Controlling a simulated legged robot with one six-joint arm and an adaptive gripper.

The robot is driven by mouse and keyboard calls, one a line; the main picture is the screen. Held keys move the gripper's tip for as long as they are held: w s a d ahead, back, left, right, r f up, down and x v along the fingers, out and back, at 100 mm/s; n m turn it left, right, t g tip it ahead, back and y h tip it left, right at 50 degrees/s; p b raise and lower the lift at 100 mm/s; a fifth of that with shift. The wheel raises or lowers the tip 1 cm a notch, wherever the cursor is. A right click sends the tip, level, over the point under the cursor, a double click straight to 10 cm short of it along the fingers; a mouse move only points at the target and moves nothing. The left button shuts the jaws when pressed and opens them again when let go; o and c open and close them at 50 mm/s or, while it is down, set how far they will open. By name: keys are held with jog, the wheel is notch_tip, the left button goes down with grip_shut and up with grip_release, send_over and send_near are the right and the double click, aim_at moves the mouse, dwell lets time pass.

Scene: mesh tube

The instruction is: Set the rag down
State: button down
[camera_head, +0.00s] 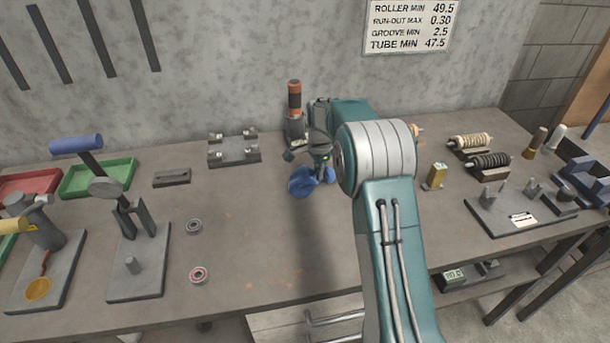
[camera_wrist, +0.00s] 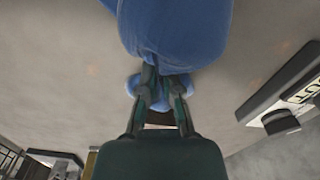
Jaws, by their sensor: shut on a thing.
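A blue crumpled rag (camera_head: 304,183) is at the middle of the grey workbench, below my gripper (camera_head: 324,170). In the wrist view the rag (camera_wrist: 178,30) bulges large at the top, with a smaller part of it showing between the fingers. My gripper (camera_wrist: 160,98) is shut on the rag there. I cannot tell whether the rag touches the bench top. My teal arm hides part of the bench to the right of it.
The workbench (camera_head: 270,230) is clear in front of the rag. A grey fixture (camera_head: 234,150) and an orange-and-black cylinder (camera_head: 295,100) stand behind. Ribbed rollers (camera_head: 488,161) and a fixture plate (camera_head: 520,212) are at right.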

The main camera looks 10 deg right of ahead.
jog(key=shift+c, duration=2)
grip_release()
jog(key=shift+r, duration=0.15)
